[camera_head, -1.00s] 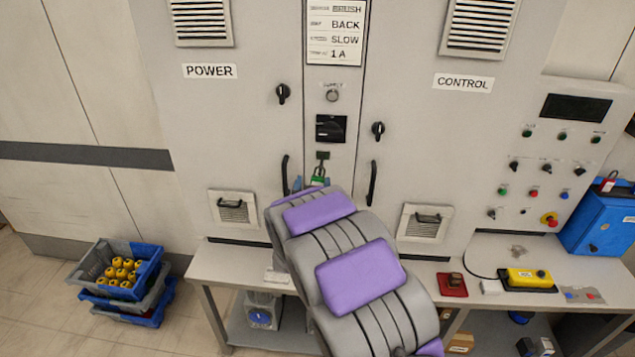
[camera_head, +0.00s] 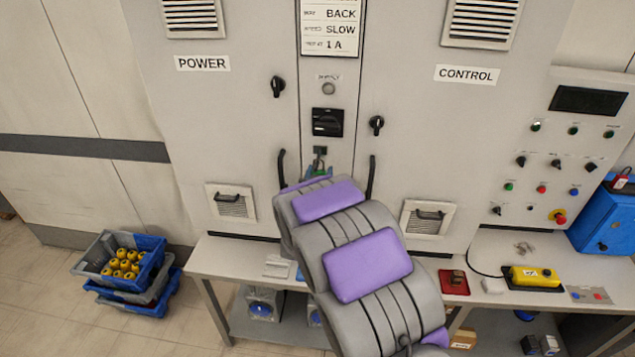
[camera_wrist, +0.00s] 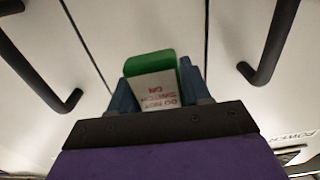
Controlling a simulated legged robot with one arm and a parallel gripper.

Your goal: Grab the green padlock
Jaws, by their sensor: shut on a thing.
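The green padlock (camera_wrist: 150,63) shows in the wrist view between the two blue fingers of my gripper (camera_wrist: 160,90). It has a white label with red print reading "DO NOT SWITCH ON". My gripper is shut on it. In the head view only a small bit of green padlock (camera_head: 320,171) shows above my arm, below the black switch (camera_head: 327,122) on the cabinet's middle strip. My arm hides most of the gripper there. The padlock's shackle is hidden, so I cannot tell whether it is still on the hasp (camera_head: 319,151).
Black door handles (camera_head: 282,168) and (camera_head: 371,177) flank the padlock. A bench (camera_head: 235,250) runs below the cabinet, with a red block (camera_head: 453,283) and a yellow control box (camera_head: 531,277) at right. Stacked crates (camera_head: 152,283) stand on the floor at left.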

